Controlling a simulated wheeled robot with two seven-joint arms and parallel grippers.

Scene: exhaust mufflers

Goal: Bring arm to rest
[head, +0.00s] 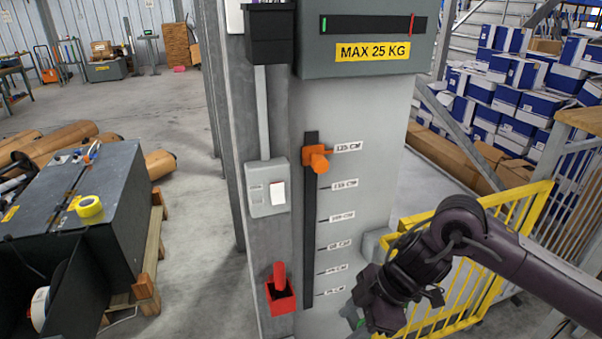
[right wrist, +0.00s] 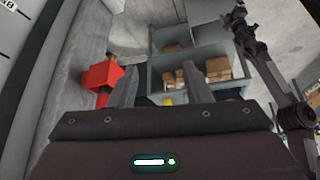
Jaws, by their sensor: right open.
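My right arm comes in from the right in the head view, bent, in front of the yellow railing. Its gripper (head: 358,316) is low, right of the scale on the grey column, and partly hidden by the wrist. In the right wrist view the two fingers of the right gripper (right wrist: 160,88) stand apart, with nothing between them. A dark arm of mine shows at the right of that view; I cannot make out a gripper on it. My left gripper is not in the head view.
The grey column (head: 372,210) carries an orange knob (head: 317,160) high on a slotted scale. A red holder (head: 280,294) hangs at its lower left; the wrist view shows it too (right wrist: 102,74). A yellow railing (head: 520,216) stands behind my right arm.

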